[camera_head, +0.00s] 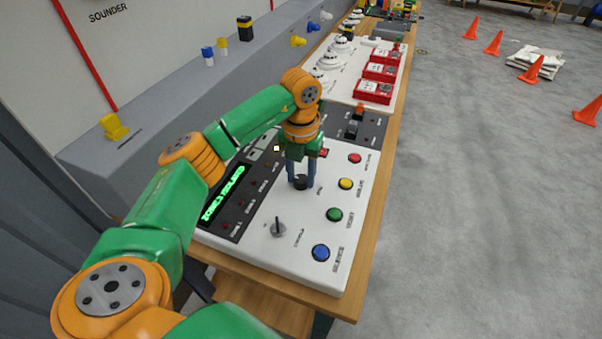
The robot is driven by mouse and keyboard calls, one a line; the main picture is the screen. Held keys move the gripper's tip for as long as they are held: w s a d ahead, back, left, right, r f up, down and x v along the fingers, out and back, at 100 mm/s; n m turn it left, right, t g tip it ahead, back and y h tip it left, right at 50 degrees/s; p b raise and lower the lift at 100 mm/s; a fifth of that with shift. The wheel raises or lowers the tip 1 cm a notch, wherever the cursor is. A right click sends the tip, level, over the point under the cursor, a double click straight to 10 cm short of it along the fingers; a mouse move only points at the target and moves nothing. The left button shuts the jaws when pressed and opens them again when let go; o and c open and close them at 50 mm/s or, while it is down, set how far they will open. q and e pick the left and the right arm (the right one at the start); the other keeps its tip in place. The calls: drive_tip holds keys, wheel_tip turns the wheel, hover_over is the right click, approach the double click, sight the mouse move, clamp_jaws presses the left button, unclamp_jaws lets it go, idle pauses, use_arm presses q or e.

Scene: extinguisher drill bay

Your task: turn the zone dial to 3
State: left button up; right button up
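The white control panel (325,262) lies on the wooden bench. A round black knob (301,183), which appears to be the zone dial, sits near its middle. My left gripper (301,180) points down over this knob, with its two blue fingers on either side of it. I cannot tell whether the fingers press on it. The gripper hides part of the knob, and its pointer setting cannot be read. A dark display (226,200) with green text, too small to read surely, is to the left. My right gripper is not in view.
A grey key switch (279,229) is nearer me on the panel. Blue (321,253), green (334,214), yellow (345,184) and red (354,158) buttons line its right side. Red call boxes (373,92) stand farther along the bench. The floor at right is open, with orange cones (532,69).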

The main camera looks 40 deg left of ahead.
use_arm(q)
clamp_jaws()
drive_tip(key=shift+m, duration=0.3)
drive_tip(key=m, duration=0.2)
drive_tip(key=shift+m, duration=0.4)
drive_tip(key=m, duration=0.9)
drive_tip(key=shift+m, duration=0.4)
drive_tip(key=m, duration=0.4)
drive_tip(key=shift+m, duration=0.3)
